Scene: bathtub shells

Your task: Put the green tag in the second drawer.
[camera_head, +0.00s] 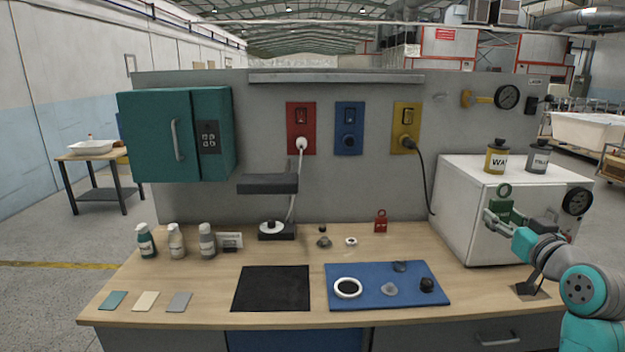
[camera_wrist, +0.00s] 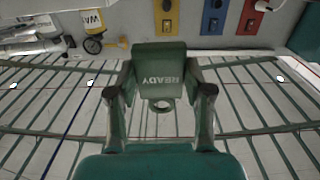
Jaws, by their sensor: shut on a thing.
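The green tag (camera_head: 502,204), with a ring at its top, is in my gripper (camera_head: 503,219) at the right, in front of the white box. In the wrist view the tag (camera_wrist: 158,78) reads "READY" and sits between both fingers of my gripper (camera_wrist: 160,92), which is shut on it. Drawer fronts show only in part under the worktop: a grey one with a handle (camera_head: 500,340) at the right and a blue front (camera_head: 295,342) in the middle. I cannot tell which is the second drawer. No drawer interior shows.
The white box (camera_head: 480,215) with two cans (camera_head: 497,158) on top stands behind my gripper. A red tag (camera_head: 380,222) stands at the back of the worktop. A blue mat (camera_head: 350,300) holds small parts, beside a black mat (camera_head: 272,288).

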